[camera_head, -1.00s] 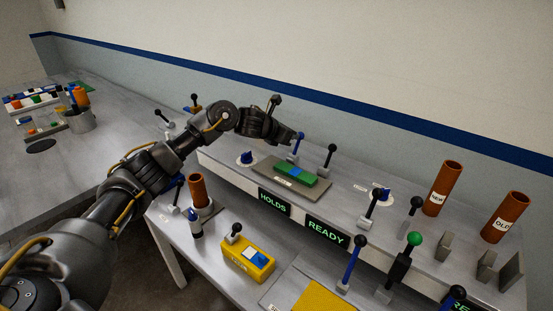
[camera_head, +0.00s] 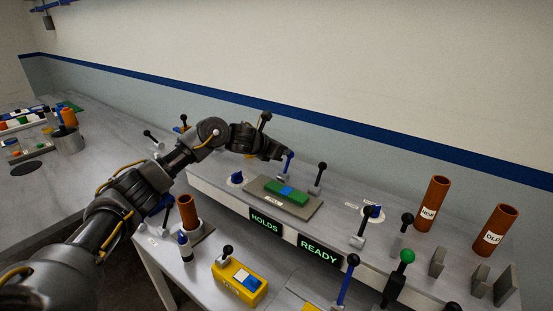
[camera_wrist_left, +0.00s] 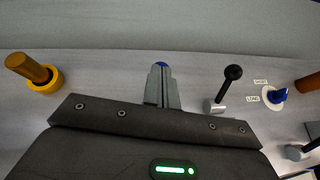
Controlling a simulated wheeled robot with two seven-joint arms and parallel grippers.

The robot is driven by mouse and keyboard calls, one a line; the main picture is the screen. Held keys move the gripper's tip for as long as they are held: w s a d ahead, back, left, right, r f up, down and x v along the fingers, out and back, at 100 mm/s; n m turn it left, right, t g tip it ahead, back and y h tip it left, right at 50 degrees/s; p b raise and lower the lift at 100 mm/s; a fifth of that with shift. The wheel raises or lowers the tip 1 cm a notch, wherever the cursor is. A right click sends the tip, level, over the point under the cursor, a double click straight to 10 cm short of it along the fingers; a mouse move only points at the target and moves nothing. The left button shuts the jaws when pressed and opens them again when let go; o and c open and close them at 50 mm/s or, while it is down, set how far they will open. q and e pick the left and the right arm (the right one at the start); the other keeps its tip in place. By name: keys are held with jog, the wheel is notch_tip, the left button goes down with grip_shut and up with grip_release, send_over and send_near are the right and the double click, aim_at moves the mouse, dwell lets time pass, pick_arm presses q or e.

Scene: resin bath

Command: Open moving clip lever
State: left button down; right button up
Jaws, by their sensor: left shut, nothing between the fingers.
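My left gripper (camera_head: 285,154) reaches in over the back of the raised grey bench and is shut and empty. Its closed fingers also show in the left wrist view (camera_wrist_left: 161,88). The fingertips are at the blue-knobbed lever (camera_head: 289,159); its blue top (camera_wrist_left: 160,65) peeks out just beyond them, and I cannot tell whether they touch. To the right a black-knobbed lever (camera_head: 320,173) stands apart from the gripper; it also shows in the wrist view (camera_wrist_left: 229,84). No readable label tells which lever is the moving clip's. A green and blue piece (camera_head: 286,191) lies on a grey plate in front.
Signs read HOLDS (camera_head: 265,222) and READY (camera_head: 320,250). Orange tubes marked NEW (camera_head: 432,205) and OLD (camera_head: 495,231) stand at far right. A yellow box (camera_head: 239,286) is on the lower shelf.

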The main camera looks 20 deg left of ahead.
pick_arm(q)
notch_tip(320, 180, up, 9)
jog(key=s+a+p, duration=0.2)
jog(key=p, duration=0.3)
jog(key=shift+f, duration=0.15)
jog(key=shift+s, duration=0.1)
jog(key=shift+s+a, duration=0.1)
